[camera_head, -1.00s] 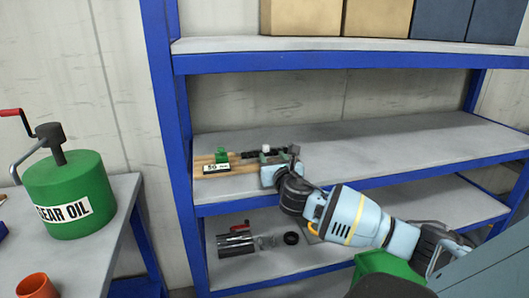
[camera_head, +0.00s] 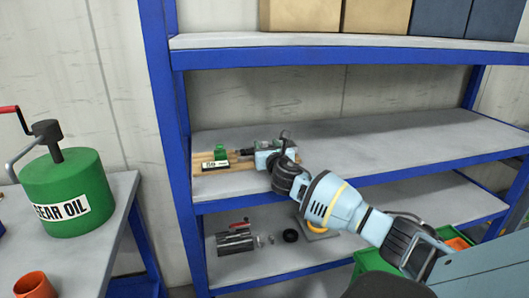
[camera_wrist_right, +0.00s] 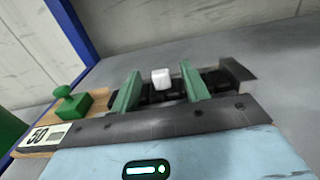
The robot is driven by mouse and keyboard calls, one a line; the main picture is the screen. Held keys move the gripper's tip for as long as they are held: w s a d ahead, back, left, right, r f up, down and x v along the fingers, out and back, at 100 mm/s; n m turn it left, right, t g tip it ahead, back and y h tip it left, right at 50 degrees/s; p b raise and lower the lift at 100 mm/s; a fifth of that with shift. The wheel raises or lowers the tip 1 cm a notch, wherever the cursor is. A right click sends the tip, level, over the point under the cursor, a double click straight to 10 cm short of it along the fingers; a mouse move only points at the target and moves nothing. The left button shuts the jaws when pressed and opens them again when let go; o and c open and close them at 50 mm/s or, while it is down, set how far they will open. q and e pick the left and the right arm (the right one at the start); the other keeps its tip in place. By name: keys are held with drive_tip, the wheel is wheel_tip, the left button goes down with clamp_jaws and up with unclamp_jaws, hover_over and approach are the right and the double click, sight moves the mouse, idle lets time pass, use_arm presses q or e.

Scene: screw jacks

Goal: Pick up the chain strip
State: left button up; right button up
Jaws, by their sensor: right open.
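The chain strip (camera_wrist_right: 158,92) is a row of black links on a wooden board, seen in the right wrist view. A small white block (camera_wrist_right: 161,79) is at its middle. My right gripper (camera_wrist_right: 161,90) is open, with one green finger on each side of the white block and part of the chain. I cannot tell whether the fingers touch the chain. In the head view my right gripper (camera_head: 262,156) is over the right part of the wooden board (camera_head: 199,157) and hides most of the strip. My left gripper is not in view.
A green knobbed block (camera_head: 221,153) and a "50" label (camera_head: 215,165) are on the board's left part. The middle shelf (camera_head: 400,135) is clear to the right. The upper shelf (camera_head: 320,41) overhangs. A green gear oil can (camera_head: 66,192) stands at left.

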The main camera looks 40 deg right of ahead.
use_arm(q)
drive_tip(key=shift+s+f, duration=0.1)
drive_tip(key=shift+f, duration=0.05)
use_arm(e)
drive_tip(key=shift+w+d, duration=0.2)
drive_tip(key=shift+w, duration=0.2)
drive_tip(key=shift+c, duration=0.2)
clamp_jaws()
drive_tip(key=shift+r, duration=0.2)
drive_tip(key=shift+r, duration=0.25)
wheel_tip(320, 180, up, 4)
drive_tip(key=shift+f+p, duration=0.25)
drive_tip(key=shift+p, duration=0.1)
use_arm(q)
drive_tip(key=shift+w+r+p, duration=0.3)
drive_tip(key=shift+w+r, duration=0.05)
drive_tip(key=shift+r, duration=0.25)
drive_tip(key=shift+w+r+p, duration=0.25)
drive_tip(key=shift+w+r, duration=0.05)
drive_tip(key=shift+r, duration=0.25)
use_arm(e)
drive_tip(key=w+a+v, duration=0.1)
drive_tip(key=a+v, duration=0.1)
drive_tip(key=v, duration=1.3)
drive_tip(key=shift+s+a+r, duration=0.2)
drive_tip(key=shift+a+r, duration=0.15)
drive_tip(key=shift+r, duration=0.05)
